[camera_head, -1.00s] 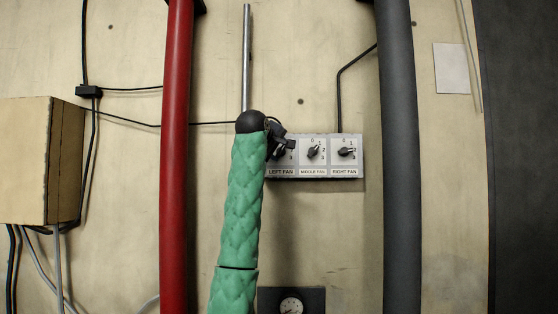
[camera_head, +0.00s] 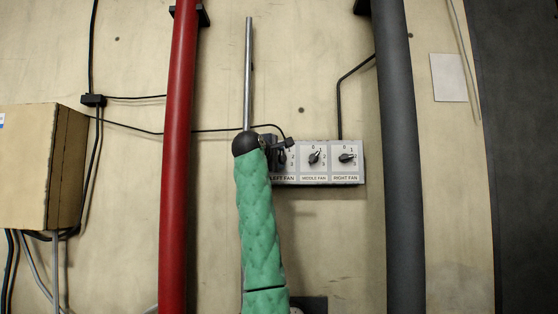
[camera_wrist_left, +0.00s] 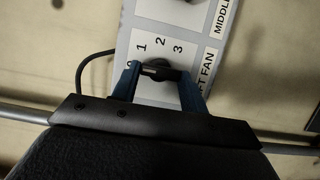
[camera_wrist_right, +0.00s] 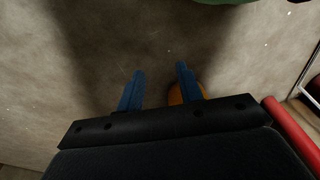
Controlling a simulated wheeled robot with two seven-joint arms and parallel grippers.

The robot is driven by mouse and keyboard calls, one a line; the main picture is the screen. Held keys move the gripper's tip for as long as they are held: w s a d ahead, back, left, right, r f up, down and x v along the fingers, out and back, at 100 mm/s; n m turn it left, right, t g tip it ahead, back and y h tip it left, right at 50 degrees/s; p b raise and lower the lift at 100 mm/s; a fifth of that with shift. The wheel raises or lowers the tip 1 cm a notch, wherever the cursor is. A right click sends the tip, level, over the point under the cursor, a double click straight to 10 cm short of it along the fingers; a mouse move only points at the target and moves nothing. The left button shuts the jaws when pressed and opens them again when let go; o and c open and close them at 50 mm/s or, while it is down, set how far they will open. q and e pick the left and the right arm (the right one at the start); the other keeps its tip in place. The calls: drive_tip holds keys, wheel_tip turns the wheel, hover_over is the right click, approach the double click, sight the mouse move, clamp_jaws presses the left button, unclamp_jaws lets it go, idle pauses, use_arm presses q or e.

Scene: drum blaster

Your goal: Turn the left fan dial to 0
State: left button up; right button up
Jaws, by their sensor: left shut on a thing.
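The left fan dial (camera_wrist_left: 160,72) is a dark knob on a white panel face marked 1, 2, 3, with a mark partly hidden by a finger. My left gripper (camera_wrist_left: 158,84) is shut on this knob, one blue finger at each end of its bar. The bar lies roughly across the left wrist view, one end towards the partly hidden mark; its pointing end is unclear. In the head view the left fan dial (camera_head: 282,157) shows just below my left gripper (camera_head: 286,144), partly covered. My right gripper (camera_wrist_right: 160,70) is open and empty, seen only in its wrist view.
The middle fan dial (camera_head: 314,159) and right fan dial (camera_head: 346,158) share the panel. A red pipe (camera_head: 180,150) stands left of my green-sleeved arm, a grey pipe (camera_head: 402,150) right of the panel. An orange thing (camera_wrist_right: 184,93) shows behind a right finger. A cardboard-coloured box (camera_head: 28,165) is far left.

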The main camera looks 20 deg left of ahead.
use_arm(q)
drive_tip(key=shift+f, duration=0.2)
drive_tip(key=o, duration=1)
drive_tip(key=shift+a+r, duration=0.1)
drive_tip(key=shift+s, duration=0.1)
drive_tip(key=shift+s, duration=0.15)
drive_tip(key=shift+s+a+b, duration=0.25)
drive_tip(key=shift+s+b, duration=0.6)
drive_tip(key=shift+s, duration=1)
drive_tip(key=shift+s+a+b, duration=0.2)
drive_tip(key=shift+s+b, duration=0.65)
drive_tip(key=shift+s, duration=0.95)
use_arm(e)
wheel_tip(320, 180, up, 12)
drive_tip(key=w+a, duration=0.2)
drive_tip(key=shift+w, duration=0.4)
